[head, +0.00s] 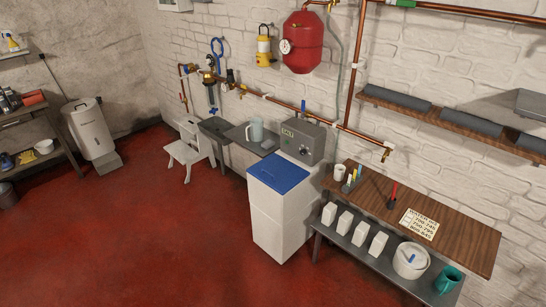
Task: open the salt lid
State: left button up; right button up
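A tall white cabinet (282,222) stands on the red floor near the middle, against the wall side. A flat blue lid (278,174) lies on its top and looks closed. No label reading salt can be made out on it. A grey box (302,140) with a dial and green lettering stands right behind the lid. Neither of my grippers is in the head view, and nothing touches the lid.
A white chair (188,150) stands further left. The red floor (150,235) in front is clear.

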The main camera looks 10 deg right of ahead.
aim_at(279, 173)
jog(key=i+j+z, duration=0.15)
jog(key=i+z, duration=0.25)
jog(key=i+j+z, duration=0.2)
jog(key=z, duration=0.2)
jog(key=i+j+z, duration=0.6)
jog(key=j+z, duration=0.25)
jog(key=l, duration=0.1)
